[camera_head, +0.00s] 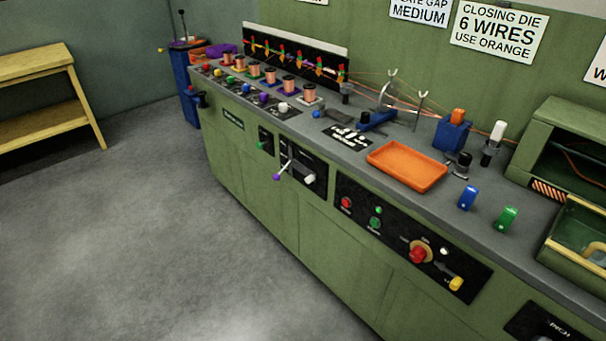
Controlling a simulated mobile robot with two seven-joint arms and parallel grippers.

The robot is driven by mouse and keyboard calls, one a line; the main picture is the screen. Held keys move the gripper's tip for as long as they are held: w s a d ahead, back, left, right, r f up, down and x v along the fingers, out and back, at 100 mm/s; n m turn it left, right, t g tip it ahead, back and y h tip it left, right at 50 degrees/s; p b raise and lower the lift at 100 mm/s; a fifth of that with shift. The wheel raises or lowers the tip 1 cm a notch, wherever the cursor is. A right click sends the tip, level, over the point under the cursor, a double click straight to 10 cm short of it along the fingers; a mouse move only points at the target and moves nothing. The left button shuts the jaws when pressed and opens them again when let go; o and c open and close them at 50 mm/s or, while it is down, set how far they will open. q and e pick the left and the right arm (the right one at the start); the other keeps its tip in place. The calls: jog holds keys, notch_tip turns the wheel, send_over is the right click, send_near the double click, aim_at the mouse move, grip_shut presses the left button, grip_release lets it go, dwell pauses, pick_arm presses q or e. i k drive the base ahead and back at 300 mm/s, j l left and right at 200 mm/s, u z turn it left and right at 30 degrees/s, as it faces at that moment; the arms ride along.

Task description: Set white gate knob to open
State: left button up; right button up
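A row of small coloured knobs runs along the bench top in front of the wire spools. A white knob (283,107) stands near the right end of this row, just right of a purple knob (263,98). Its pointer setting and the markings by it are too small to read. Another white knob (309,179) is on a black panel on the bench front, beside a lever with a purple tip (277,177). I cannot tell from labels which white knob is the gate knob. Neither of my grippers is in view.
The green bench (240,170) runs diagonally, with open grey floor (130,220) before it. Several copper spools (289,86) stand behind the knobs. An orange tray (407,166) lies to their right. A wooden shelf table (40,90) stands at far left.

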aim_at(311, 175)
jog(key=i+j+z, duration=0.1)
jog(key=i+j, duration=0.15)
jog(key=i+j+z, duration=0.1)
jog(key=i+j, duration=0.15)
jog(key=j, duration=0.15)
jog(key=i+j, duration=0.2)
jog(key=j, duration=0.15)
jog(key=i+j+z, duration=0.25)
jog(key=i+j, duration=0.2)
jog(key=j, duration=0.3)
jog(key=i+j+z, duration=0.1)
jog(key=j, duration=0.25)
jog(key=i+j, duration=0.3)
jog(key=j, duration=0.15)
jog(key=l+z, duration=0.05)
